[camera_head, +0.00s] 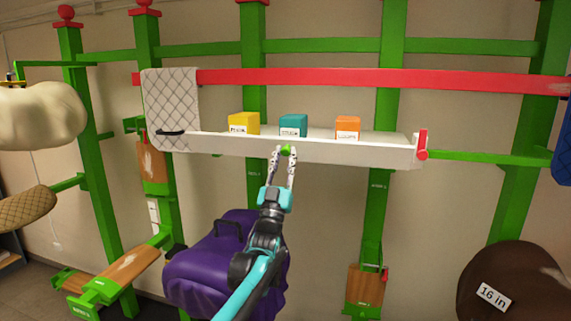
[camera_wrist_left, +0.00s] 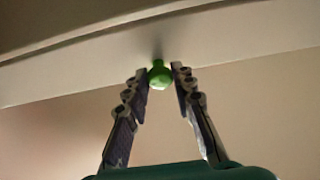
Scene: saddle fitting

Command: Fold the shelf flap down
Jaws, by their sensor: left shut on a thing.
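The white shelf flap (camera_head: 360,152) runs across the green wall frame, with its front edge facing me. It also shows in the left wrist view (camera_wrist_left: 240,38). A small green knob (camera_head: 286,149) sits on its front edge. In the left wrist view the knob (camera_wrist_left: 160,75) is between my fingertips. My left gripper (camera_head: 285,153) is shut on the knob, reaching up from below; it also shows in the left wrist view (camera_wrist_left: 161,76). A red piece (camera_head: 422,145) is at the flap's right end. My right gripper is not in view.
Yellow (camera_head: 244,124), teal (camera_head: 293,126) and orange (camera_head: 347,128) boxes stand on the shelf. A quilted grey pad (camera_head: 170,100) hangs at its left end. A purple covered bulk (camera_head: 210,265) stands below. A red rail (camera_head: 330,78) crosses above.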

